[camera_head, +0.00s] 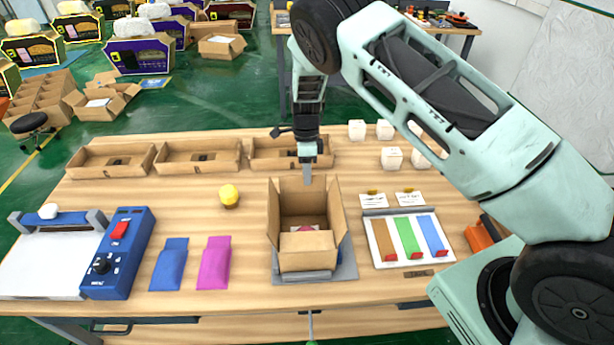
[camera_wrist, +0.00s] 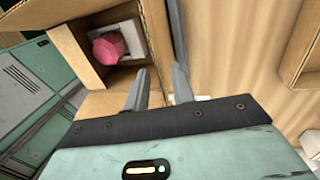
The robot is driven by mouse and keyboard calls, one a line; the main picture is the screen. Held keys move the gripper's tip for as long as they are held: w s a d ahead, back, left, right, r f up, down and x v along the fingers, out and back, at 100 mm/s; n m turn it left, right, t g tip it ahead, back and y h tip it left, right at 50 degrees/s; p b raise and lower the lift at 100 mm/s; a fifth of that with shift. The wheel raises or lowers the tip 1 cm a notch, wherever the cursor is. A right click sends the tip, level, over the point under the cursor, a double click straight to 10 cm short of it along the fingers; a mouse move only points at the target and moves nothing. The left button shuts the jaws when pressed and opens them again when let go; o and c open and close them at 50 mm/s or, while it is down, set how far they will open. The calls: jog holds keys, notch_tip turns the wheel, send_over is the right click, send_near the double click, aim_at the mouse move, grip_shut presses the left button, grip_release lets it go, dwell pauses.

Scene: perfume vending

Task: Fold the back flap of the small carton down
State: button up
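The small carton (camera_head: 280,232) stands open on a grey plate at the table's centre. Its back flap (camera_head: 290,187) stands up at the rear, and the side flaps stand up too. A pink object (camera_head: 305,228) lies inside, partly hidden by the front panel; the wrist view shows it (camera_wrist: 108,47) in a white insert. My gripper (camera_head: 307,178) points down at the back flap's top edge. In the wrist view its two fingers (camera_wrist: 160,72) are apart, near the carton's edge. I cannot tell whether the flap touches a finger.
Open brown trays (camera_head: 200,157) line the back of the table. A board with coloured strips (camera_head: 408,237) lies right of the carton; blue (camera_head: 171,264) and pink pouches (camera_head: 215,262) and a yellow item (camera_head: 229,195) lie left.

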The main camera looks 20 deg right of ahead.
jog(key=shift+p+x, duration=0.35)
jog(key=shift+x, duration=1.15)
grip_shut()
